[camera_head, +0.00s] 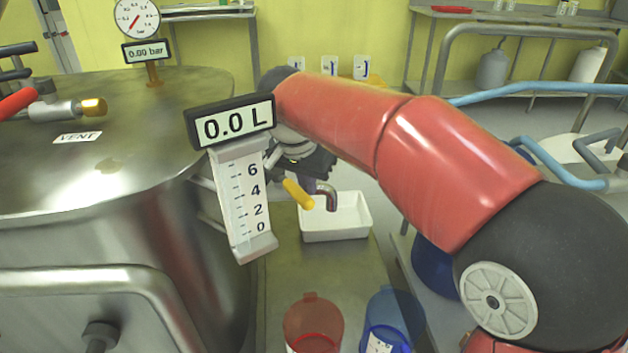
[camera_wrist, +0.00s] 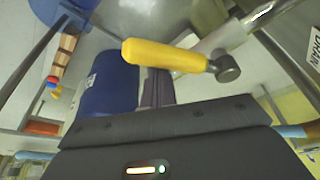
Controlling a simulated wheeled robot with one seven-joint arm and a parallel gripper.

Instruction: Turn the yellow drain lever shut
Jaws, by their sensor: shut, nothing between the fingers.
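The yellow drain lever (camera_head: 298,194) sticks out beside the level gauge in the head view, near the curved drain spout (camera_head: 328,198). In the wrist view the lever (camera_wrist: 165,55) lies across the upper middle, its handle pointing left from a metal pivot (camera_wrist: 225,68). My gripper (camera_wrist: 158,84) is shut and empty. Its fingertips are just below the lever's handle in the wrist view; I cannot tell whether they touch it. In the head view my gripper is partly hidden behind the gauge and my arm. A DRAIN label (camera_wrist: 312,55) shows at the right.
The large steel vessel (camera_head: 110,210) fills the left, with its level gauge (camera_head: 243,200) reading 0.0 L. A white tray (camera_head: 350,235) sits below the spout. A red container (camera_head: 313,315) and a blue container (camera_head: 395,310) stand in front. Blue hoses (camera_head: 550,160) run at the right.

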